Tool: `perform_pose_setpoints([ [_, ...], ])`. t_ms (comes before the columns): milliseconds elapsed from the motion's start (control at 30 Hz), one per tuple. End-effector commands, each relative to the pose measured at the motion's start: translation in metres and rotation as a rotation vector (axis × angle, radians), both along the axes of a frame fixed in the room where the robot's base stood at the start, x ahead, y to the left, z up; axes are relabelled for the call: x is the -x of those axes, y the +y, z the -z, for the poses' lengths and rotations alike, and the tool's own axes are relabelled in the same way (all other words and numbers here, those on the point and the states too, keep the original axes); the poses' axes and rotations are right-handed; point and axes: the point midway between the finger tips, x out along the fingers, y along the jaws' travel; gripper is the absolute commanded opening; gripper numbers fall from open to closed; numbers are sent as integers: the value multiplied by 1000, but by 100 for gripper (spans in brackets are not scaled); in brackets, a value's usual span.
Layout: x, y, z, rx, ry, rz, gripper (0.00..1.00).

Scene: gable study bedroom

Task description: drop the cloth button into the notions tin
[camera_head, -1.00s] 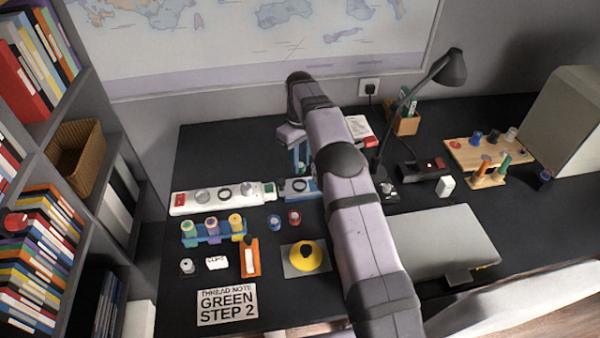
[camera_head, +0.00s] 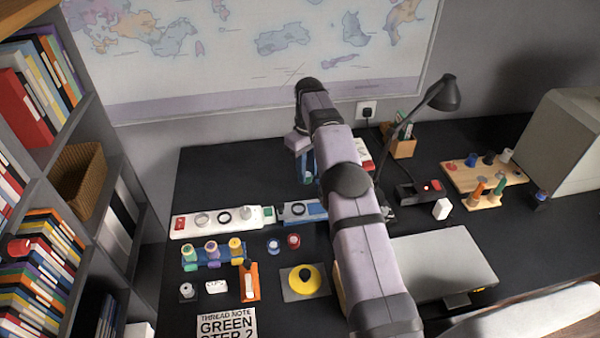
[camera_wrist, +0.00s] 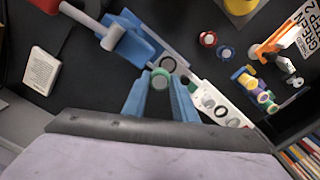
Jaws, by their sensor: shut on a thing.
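My gripper (camera_wrist: 160,82) has blue fingers, shut on a small round green-rimmed piece with a greyish centre, which I take to be the cloth button (camera_wrist: 160,79). It is held in the air at the fingertips. I cannot tell for sure which thing is the notions tin. A long white strip (camera_head: 186,233) with round rings on top lies left of the blue unit.
Thread spools stand in a blue rack (camera_head: 226,262). Blue (camera_head: 273,246) and red (camera_head: 293,241) spools, an orange holder (camera_head: 250,283) and a yellow round item (camera_head: 308,277) lie in front. A lamp (camera_head: 444,93), laptop (camera_head: 440,270) and wooden spool stand (camera_head: 470,180) are right.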

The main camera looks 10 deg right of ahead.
Motion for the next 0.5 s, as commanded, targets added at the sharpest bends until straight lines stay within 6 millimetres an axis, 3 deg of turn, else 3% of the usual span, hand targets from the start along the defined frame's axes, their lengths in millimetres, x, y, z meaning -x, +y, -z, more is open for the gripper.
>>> perform_pose_setpoints([
  [33,-1,-7,-14,0,-2,13,4],
  [100,-2,-14,-22,0,-2,23,4],
  [500,-1,-41,-57,0,-2,69,4],
])
